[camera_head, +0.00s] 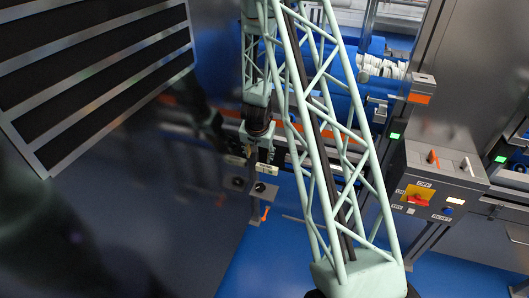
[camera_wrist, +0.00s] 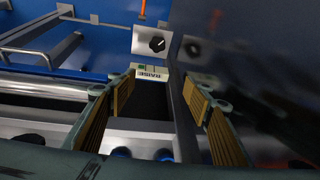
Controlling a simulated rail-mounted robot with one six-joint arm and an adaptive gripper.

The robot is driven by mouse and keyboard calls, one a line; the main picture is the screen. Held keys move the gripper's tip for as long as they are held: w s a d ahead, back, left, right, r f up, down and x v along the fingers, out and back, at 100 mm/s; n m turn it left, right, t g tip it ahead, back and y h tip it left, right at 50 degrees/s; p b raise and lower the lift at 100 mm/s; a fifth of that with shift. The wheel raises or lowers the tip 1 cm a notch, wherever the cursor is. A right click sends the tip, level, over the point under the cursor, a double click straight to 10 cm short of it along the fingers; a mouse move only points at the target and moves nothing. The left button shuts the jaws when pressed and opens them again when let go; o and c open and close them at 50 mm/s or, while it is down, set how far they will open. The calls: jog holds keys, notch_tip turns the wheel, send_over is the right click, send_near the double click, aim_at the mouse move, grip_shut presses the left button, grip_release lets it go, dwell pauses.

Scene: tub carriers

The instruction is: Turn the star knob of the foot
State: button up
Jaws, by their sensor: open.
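A black knob (camera_wrist: 157,44) with a pale mark sits on a silver plate at the top centre of the wrist view; I take it for the star knob. Below it is a pale label (camera_wrist: 151,74) that reads "RAISE" upside down. My gripper (camera_wrist: 164,88) is open, with ribbed tan pads on either side of a dark strip, and nothing is between the pads. The knob lies beyond the fingertips, apart from them. In the head view my gripper (camera_head: 250,157) hangs just above a small metal bracket with dark round parts (camera_head: 260,187). The knob's shape is too small to tell there.
A dark glossy panel (camera_wrist: 240,60) stands close on the right in the wrist view. Metal rails (camera_wrist: 40,85) run on the left. A control box with a red switch (camera_head: 416,197) is at the right of the head view. Blue floor (camera_head: 285,250) lies open below.

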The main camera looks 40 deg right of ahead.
jog(key=shift+d+v, duration=0.15)
jog(key=shift+v, duration=0.55)
jog(key=shift+d+v, duration=0.15)
jog(key=shift+v, duration=0.55)
jog(key=shift+r, duration=0.1)
jog(key=shift+s+d, duration=0.1)
